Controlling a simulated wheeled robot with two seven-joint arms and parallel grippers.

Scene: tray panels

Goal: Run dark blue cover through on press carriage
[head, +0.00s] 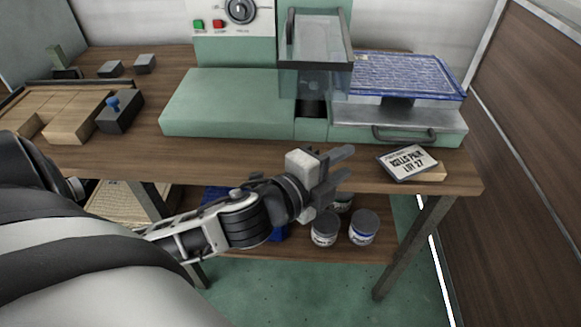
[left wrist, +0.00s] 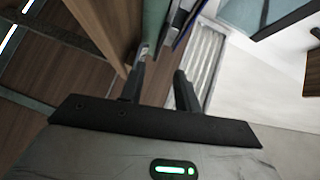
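The dark blue cover (head: 408,75), a flat panel with white print, lies on the press carriage (head: 440,118) at the right of the press. The carriage is a grey metal plate with a dark handle (head: 405,135) on its front. My left gripper (head: 344,165) is in front of the table's front edge, below and left of the handle, apart from cover and carriage. Its fingers are apart with nothing between them, as the left wrist view (left wrist: 161,78) also shows. My right gripper is not in view.
A clear guard box (head: 318,52) stands over the green press (head: 225,105). A lettered sign (head: 407,162) sits at the table's front right. Wooden blocks and a dark block with a blue knob (head: 117,112) are at left. Paint tins (head: 363,227) stand on the lower shelf.

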